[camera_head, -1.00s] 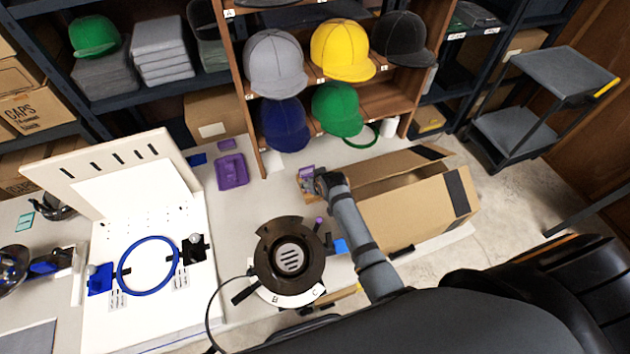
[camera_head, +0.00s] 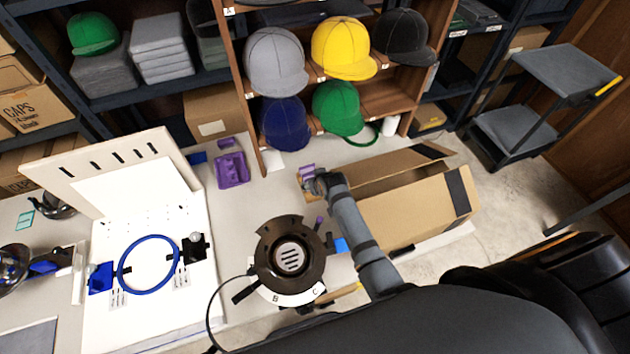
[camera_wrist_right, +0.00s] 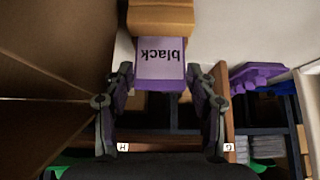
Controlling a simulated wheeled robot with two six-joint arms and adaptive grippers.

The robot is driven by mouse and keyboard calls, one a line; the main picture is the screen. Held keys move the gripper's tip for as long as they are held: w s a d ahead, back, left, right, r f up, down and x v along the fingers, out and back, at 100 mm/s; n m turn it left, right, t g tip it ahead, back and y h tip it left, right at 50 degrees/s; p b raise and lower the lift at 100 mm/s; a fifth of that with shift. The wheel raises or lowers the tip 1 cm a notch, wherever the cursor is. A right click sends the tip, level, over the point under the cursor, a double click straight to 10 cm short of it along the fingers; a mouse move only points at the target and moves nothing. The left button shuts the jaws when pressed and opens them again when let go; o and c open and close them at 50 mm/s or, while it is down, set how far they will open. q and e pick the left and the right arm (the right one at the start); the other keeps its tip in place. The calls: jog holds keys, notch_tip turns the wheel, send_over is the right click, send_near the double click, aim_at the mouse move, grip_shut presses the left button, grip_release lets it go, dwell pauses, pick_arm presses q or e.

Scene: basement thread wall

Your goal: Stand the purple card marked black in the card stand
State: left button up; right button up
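The purple card (camera_wrist_right: 161,60) marked "black" is centred in the right wrist view, with its lettering upside down. It is at a tan wooden block (camera_wrist_right: 161,15), which looks like the card stand; how deep it sits cannot be told. In the head view the card (camera_head: 307,170) shows as a small purple patch at the stand (camera_head: 305,190), left of the open carton. My right gripper (camera_wrist_right: 160,78) has its fingers apart on either side of the card, with narrow gaps visible. In the head view this gripper (camera_head: 319,182) partly covers the stand. My left gripper is not in view.
An open cardboard box (camera_head: 415,210) lies right of my right arm. A purple tray (camera_head: 231,170) lies left of the stand. A cap shelf (camera_head: 255,125) rises behind. A round dark device (camera_head: 290,257) and a white board with a blue hoop (camera_head: 148,264) are nearer.

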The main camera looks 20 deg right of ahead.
jog(key=o, duration=0.4)
jog(key=shift+r, duration=0.25)
jog(key=shift+w, duration=0.1)
